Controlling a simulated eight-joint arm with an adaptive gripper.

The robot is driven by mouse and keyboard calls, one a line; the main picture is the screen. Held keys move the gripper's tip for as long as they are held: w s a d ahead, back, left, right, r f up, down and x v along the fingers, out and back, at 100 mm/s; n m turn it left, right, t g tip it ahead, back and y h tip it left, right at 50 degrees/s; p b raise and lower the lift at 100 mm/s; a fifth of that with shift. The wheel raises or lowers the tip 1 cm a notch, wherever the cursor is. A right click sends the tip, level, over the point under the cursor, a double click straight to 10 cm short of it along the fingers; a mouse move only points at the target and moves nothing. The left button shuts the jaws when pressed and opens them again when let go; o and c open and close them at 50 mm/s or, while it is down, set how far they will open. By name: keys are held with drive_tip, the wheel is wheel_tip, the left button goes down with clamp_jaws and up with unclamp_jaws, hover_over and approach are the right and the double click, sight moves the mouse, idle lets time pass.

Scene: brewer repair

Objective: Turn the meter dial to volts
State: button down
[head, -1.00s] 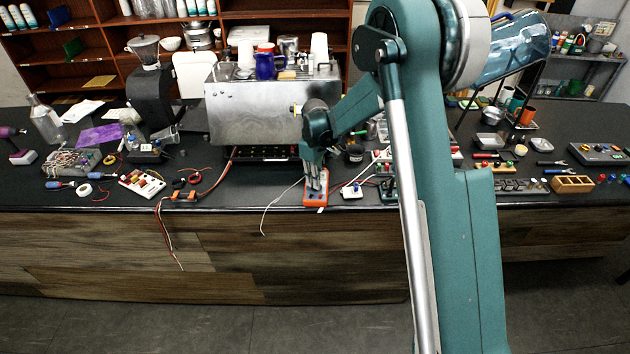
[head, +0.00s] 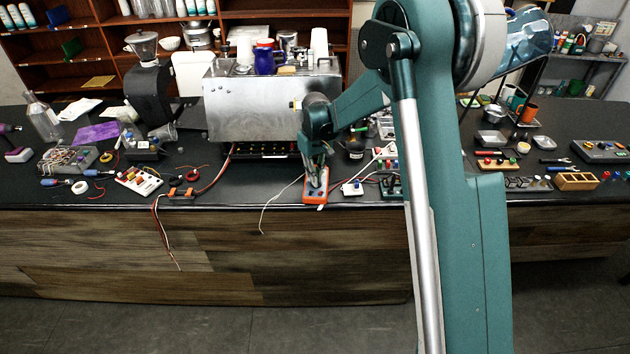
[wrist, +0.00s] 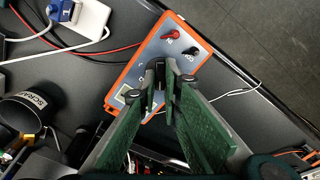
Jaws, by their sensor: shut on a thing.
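The meter has an orange case and a grey-blue face, and lies at the bench's front edge in the head view (head: 322,194). It also shows in the wrist view (wrist: 150,52), with one red and one black plug in its face and a partly covered display. My gripper (head: 315,182) points down onto the meter. In the wrist view, my gripper (wrist: 161,90) has its fingertips closed on the dark dial (wrist: 158,99) in the middle of the face. The fingers hide most of the dial, its pointer and its markings, so its setting cannot be read.
A white socket block (wrist: 88,18) with a blue plug and cables lies beside the meter. A dark cup (wrist: 28,112) stands nearby. The metal brewer (head: 265,108) stands behind the gripper. A white wire (head: 272,205) hangs over the bench's front edge.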

drive_tip(key=shift+d+m+b, duration=0.15)
drive_tip(key=shift+m+b, duration=0.85)
drive_tip(key=shift+m, duration=1.1)
drive_tip(key=c, duration=2.5)
unclamp_jaws()
drive_tip(key=shift+r, duration=0.1)
drive_tip(key=shift+r, duration=5.9)
drive_tip(key=shift+r, duration=0.1)
